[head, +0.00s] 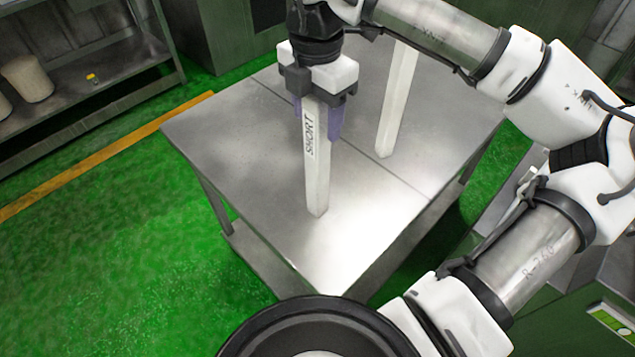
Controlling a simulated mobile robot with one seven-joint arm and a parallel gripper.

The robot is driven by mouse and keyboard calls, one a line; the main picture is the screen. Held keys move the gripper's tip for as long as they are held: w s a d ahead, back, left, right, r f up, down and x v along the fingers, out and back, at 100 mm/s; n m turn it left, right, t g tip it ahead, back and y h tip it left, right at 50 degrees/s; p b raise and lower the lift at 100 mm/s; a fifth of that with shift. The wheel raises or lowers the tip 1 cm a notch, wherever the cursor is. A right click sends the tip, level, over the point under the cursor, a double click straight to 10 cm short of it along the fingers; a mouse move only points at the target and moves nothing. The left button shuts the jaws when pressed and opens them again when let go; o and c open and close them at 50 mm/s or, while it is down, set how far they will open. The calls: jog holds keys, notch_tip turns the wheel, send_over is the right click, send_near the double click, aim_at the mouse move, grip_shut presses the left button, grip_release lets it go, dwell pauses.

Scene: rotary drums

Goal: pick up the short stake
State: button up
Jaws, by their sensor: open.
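The short stake (317,170) is a white square post with "SHORT" printed on its upper side. It stands upright on a grey metal table (230,140). My gripper (320,122) points down over its top, with one purple-tipped finger on each side of the stake. The jaws are open around the upper part of the stake. Its very top is hidden by the gripper body. A second white stake (397,100) stands upright farther back to the right, its top partly hidden by my arm.
The table's front and left parts are bare. A shelf rack (90,105) with pale cylinders (27,78) stands at the left. Green floor with a yellow line (100,160) lies between them. Dark green cabinets stand at the back, and a machine with a panel (610,320) at lower right.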

jog(key=shift+f, duration=0.5)
grip_shut()
jog(key=shift+r, duration=0.1)
